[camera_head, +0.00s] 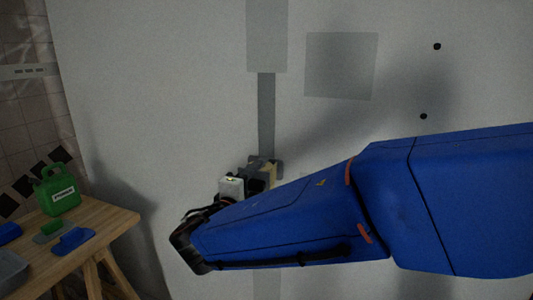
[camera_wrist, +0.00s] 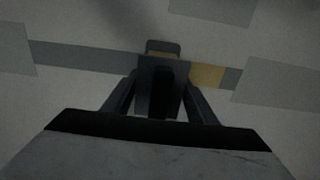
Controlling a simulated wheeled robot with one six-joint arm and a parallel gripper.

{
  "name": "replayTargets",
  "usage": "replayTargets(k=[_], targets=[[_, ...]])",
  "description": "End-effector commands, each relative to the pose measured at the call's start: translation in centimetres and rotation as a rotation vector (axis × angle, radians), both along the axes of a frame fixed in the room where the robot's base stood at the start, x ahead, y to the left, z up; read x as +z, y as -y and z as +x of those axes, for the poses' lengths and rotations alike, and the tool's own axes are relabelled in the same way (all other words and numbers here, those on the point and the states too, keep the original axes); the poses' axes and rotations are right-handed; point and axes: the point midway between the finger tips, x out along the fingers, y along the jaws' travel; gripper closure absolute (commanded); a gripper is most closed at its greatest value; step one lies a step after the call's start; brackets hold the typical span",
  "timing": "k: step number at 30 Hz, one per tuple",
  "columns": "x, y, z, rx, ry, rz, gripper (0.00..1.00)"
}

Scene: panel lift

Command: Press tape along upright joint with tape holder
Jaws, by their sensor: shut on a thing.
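The upright joint (camera_head: 266,115) shows as a dark grey strip on the pale wall panel. In the wrist view the joint (camera_wrist: 85,56) runs across the picture. My gripper (camera_wrist: 160,88) is shut on the dark tape holder (camera_wrist: 163,47), which is at the joint; whether it touches the wall I cannot tell. A short tan stretch of tape (camera_wrist: 207,75) lies along the joint just right of the holder in the wrist view. In the head view my gripper (camera_head: 257,178) is at the strip's lower visible part, and my blue arm hides much of the joint below.
A lighter grey patch (camera_head: 267,35) covers the joint higher up, and a square grey patch (camera_head: 340,66) is beside it. Two black dots (camera_head: 437,46) mark the panel at right. A wooden table (camera_head: 112,222) at left holds a green canister (camera_head: 60,190) and a blue tool (camera_head: 73,241).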

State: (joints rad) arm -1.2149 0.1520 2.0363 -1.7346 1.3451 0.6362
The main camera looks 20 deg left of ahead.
Motion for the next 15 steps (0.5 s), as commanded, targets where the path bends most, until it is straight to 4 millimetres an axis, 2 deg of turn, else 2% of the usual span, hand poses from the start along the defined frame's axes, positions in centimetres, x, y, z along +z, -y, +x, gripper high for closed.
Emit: replayTargets(k=[6,15], targets=[[2.3,0.0,0.1,0.000,0.002,0.003,0.71],[4.6,0.1,0.2,-0.001,0.001,0.002,0.71]])
